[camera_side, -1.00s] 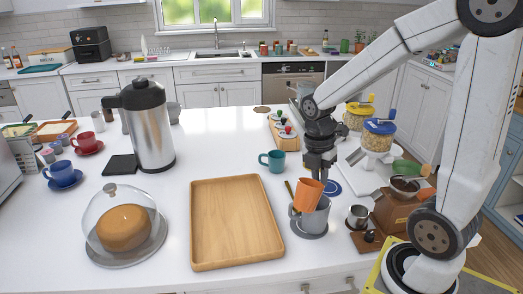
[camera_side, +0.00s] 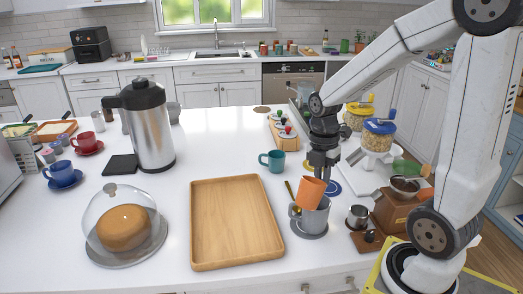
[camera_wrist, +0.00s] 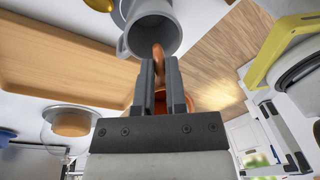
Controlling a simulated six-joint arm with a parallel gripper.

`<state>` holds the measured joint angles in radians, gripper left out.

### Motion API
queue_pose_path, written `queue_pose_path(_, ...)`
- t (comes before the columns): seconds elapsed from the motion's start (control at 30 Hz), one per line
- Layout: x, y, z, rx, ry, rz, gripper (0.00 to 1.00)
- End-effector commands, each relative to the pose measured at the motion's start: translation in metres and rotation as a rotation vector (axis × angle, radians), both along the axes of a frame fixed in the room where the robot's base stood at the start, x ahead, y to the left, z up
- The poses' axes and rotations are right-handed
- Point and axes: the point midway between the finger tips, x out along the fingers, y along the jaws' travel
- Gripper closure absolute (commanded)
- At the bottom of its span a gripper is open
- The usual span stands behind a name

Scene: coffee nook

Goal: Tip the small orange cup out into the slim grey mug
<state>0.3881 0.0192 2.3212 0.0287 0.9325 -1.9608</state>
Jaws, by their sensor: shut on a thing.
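The small orange cup (camera_side: 311,190) is held tilted just above the grey mug, overlapping the mug's rim in the side view. My gripper (camera_side: 322,176) is shut on the orange cup. In the wrist view the cup (camera_wrist: 190,103) shows partly behind the fingers (camera_wrist: 166,75), which hide much of it. I cannot see any contents leaving the cup.
A wooden tray (camera_side: 236,222) lies left of the mug, and a teal mug (camera_side: 274,161) stands behind. A metal cup (camera_side: 357,216) and a wooden coffee grinder (camera_side: 400,209) stand close on the right.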

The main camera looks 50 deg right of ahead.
Motion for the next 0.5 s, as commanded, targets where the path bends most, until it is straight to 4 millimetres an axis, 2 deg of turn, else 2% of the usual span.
queue_pose_path(0.5,0.0000,-0.0007,0.0000,0.020,-0.004,0.000,1.00)
